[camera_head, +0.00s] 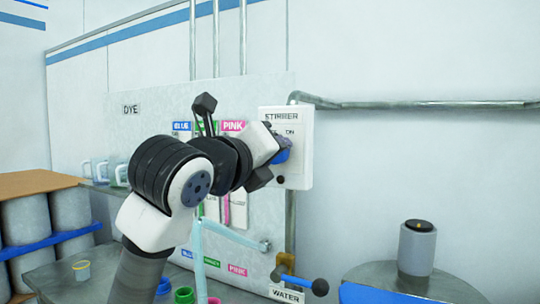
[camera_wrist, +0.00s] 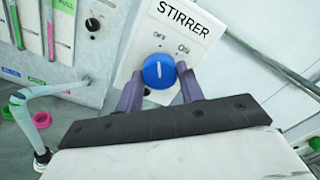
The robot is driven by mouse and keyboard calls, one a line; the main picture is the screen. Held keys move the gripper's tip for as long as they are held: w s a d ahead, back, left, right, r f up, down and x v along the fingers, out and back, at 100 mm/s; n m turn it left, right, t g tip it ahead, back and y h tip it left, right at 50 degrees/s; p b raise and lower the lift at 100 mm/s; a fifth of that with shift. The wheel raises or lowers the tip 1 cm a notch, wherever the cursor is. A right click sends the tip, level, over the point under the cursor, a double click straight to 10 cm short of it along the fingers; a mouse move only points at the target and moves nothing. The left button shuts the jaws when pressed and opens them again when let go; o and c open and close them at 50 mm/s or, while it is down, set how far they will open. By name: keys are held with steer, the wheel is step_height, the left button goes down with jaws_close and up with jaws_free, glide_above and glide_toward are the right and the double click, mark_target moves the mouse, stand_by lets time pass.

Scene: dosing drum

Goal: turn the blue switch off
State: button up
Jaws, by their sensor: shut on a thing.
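The blue switch (camera_wrist: 158,71) is a round knob on the white STIRRER box (camera_wrist: 192,14). OFF and ON are printed above it. Its white mark stands nearly upright in the wrist view, its upper end towards the word OFF. My gripper (camera_wrist: 160,84) is shut on the knob, with one purple finger on either side. In the head view, my gripper (camera_head: 275,158) reaches the STIRRER box (camera_head: 298,117) on the wall, and the blue switch (camera_head: 283,151) shows partly behind it. OFF is mostly hidden there.
A pipe (camera_head: 420,103) runs right from the box. The dye panel (camera_head: 150,115) is to the left, partly behind my arm. A pale blue bent pipe (camera_head: 230,235) and a WATER valve handle (camera_head: 300,279) are below. A grey canister (camera_head: 417,248) stands at right.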

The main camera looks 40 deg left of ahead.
steer(key=o, duration=1)
steer(key=b+v, duration=0.4)
steer(key=v, duration=1)
steer(key=shift+w+d, duration=0.1)
